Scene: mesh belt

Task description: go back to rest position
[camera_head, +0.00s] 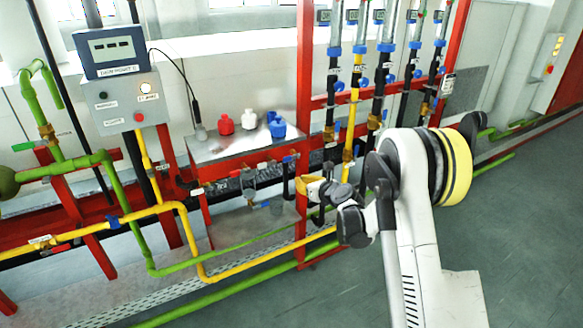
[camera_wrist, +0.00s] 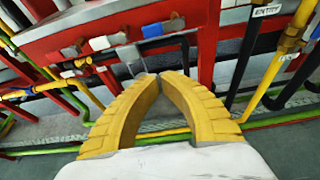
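My gripper (camera_head: 305,186) is held out to the left of my white arm, in front of the red pipe frame. In the wrist view, my gripper (camera_wrist: 160,75) shows two ribbed yellow fingers leaning together, with their tips almost meeting. Nothing shows between them, and they look shut and empty. The fingers point at the red bench front (camera_wrist: 110,28) with its small valve handles. Whether the tips touch anything cannot be told.
A grey control box (camera_head: 128,100) with buttons stands at the left. Red and blue knobs (camera_head: 277,127) sit on the metal bench top (camera_head: 225,148). Vertical pipes (camera_head: 334,75) rise behind my arm. Yellow and green pipes (camera_head: 205,278) run low across. Clear floor (camera_head: 530,220) lies at right.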

